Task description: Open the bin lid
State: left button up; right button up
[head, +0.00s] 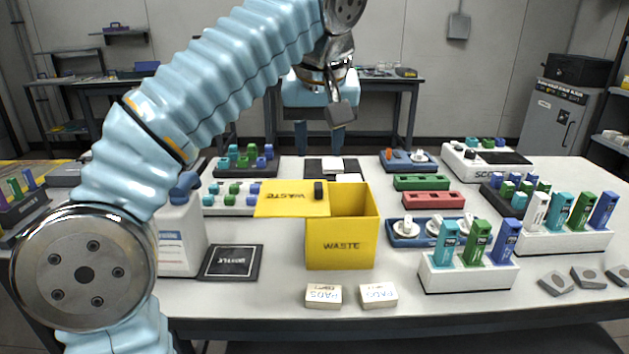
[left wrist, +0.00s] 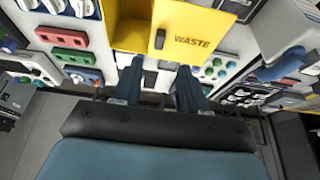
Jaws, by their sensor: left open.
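The yellow waste bin (head: 342,250) stands near the middle of the table, its right part open at the top. Its yellow lid (head: 280,204), marked WASTE, lies flat and shifted left, overhanging the bin's left side. The lid's black knob (head: 318,191) sits near the lid's right edge. The left wrist view also shows the lid (left wrist: 205,22), the knob (left wrist: 160,39) and the bin (left wrist: 128,28). My left gripper (head: 320,138) is open and empty, pointing down, above and behind the bin, apart from the knob; its fingers also show in the wrist view (left wrist: 157,90). My right gripper is out of view.
A white bottle (head: 181,240) and a black mat (head: 231,262) are left of the bin. Two pads boxes (head: 323,296) lie in front. A white rack (head: 468,275) of coloured bottles and green and red trays (head: 433,200) are to the right. Coloured-block racks (head: 245,162) stand behind left.

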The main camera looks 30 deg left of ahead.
aim_at(317, 185)
pick_arm(q)
jog(key=b+x, duration=0.2)
jog(key=x, duration=0.7)
jog(key=shift+f, duration=0.15)
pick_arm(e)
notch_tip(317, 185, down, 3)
pick_arm(q)
jog(key=shift+c, duration=0.3)
grip_shut()
